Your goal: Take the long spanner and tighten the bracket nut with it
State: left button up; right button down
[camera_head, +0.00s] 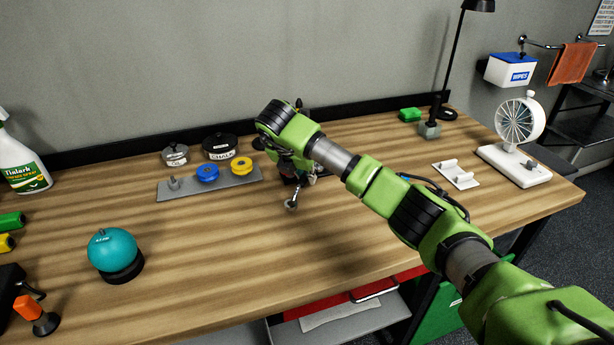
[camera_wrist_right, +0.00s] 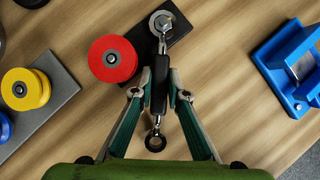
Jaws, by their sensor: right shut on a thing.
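In the right wrist view, the long spanner (camera_wrist_right: 160,85) has a black grip and shiny ring ends. My right gripper (camera_wrist_right: 160,95) is shut on its grip. The far ring (camera_wrist_right: 162,21) lies over the bracket's dark plate (camera_wrist_right: 180,27), with a bright nut (camera_wrist_right: 163,22) showing inside it; the ring looks to be around the nut. The near ring (camera_wrist_right: 155,141) sticks out toward my wrist. In the head view my right gripper (camera_head: 291,180) is low over the table, and one spanner ring (camera_head: 291,205) shows below it. My arm hides the bracket there. My left gripper is out of view.
A red disc (camera_wrist_right: 112,58) stands left of the spanner, close to it. A blue holder (camera_wrist_right: 285,65) is at right. In the head view, a grey strip (camera_head: 220,184) carries blue and yellow discs. A teal dome (camera_head: 113,249) stands front left. The front middle of the table is clear.

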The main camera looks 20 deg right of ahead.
jog(key=shift+w+a+m+b, duration=0.25)
jog(key=shift+w+m+b, duration=0.1)
jog(key=shift+m, duration=0.25)
jog(key=shift+d, duration=0.2)
jog(key=shift+s+d+n, duration=0.1)
jog(key=shift+s+n, duration=0.15)
jog(key=shift+n, duration=0.05)
jog(key=shift+r, duration=0.1)
jog(key=shift+r+p, duration=0.4)
jog(key=shift+r, duration=0.25)
jog(key=shift+r+p, duration=1.15)
jog(key=shift+r, duration=1.15)
jog(key=shift+a+f, duration=0.1)
jog(key=shift+a, duration=0.1)
